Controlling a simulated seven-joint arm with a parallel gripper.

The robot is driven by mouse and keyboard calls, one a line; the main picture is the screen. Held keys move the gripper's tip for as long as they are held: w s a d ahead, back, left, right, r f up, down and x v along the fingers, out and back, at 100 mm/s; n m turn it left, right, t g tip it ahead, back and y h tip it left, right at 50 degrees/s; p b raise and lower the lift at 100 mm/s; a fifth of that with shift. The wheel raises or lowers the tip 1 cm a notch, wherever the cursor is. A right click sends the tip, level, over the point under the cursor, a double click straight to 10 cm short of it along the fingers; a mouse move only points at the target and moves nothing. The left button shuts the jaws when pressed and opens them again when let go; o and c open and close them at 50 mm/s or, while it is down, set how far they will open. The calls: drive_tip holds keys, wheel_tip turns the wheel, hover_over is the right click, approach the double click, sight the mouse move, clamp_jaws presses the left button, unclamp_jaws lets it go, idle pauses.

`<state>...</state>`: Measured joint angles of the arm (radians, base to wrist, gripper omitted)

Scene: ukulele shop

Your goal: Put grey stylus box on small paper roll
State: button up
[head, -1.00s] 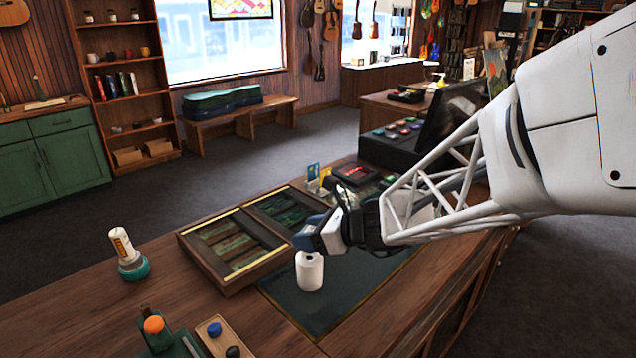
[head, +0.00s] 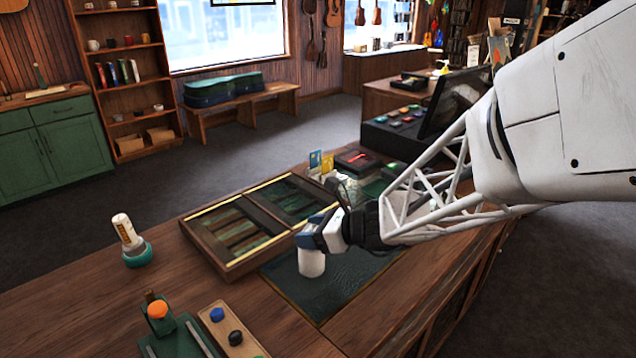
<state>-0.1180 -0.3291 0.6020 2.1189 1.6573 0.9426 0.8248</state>
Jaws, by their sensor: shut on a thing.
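The small paper roll (head: 312,264) is a white cylinder standing upright on the dark counter mat (head: 345,285). My gripper (head: 316,236) is directly over the roll in this view and covers its top edge. It is shut on a small dark blue-grey piece at its tip, which I take for the grey stylus box (head: 309,236). Most of the box is hidden by or blends with the gripper, so its outline is unclear. Whether the box touches the roll cannot be told.
A wooden display tray (head: 212,262) with dark panels lies just left of the roll. A white bottle on a teal base (head: 127,235) stands further left. In front are a green stand with an orange knob (head: 157,310) and a wooden strip (head: 222,325) with knobs.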

drive_tip(key=shift+f, duration=0.2)
drive_tip(key=o, duration=0.9)
drive_tip(key=shift+d+r, duration=0.1)
drive_tip(key=shift+r, duration=0.1)
drive_tip(key=v, duration=1.2)
idle(0.5)
drive_tip(key=s+d+r+n+g+h, duration=0.1)
drive_tip(key=s+d+n+h, duration=0.4)
drive_tip(key=s+n, duration=0.5)
drive_tip(key=s+d+r+n+g+h, duration=0.1)
drive_tip(key=s+d+n+h, duration=0.5)
drive_tip(key=s+n, duration=0.5)
drive_tip(key=shift+r+n+g+h, duration=0.35)
drive_tip(key=shift+n+h, duration=0.25)
drive_tip(key=shift+h, duration=0.2)
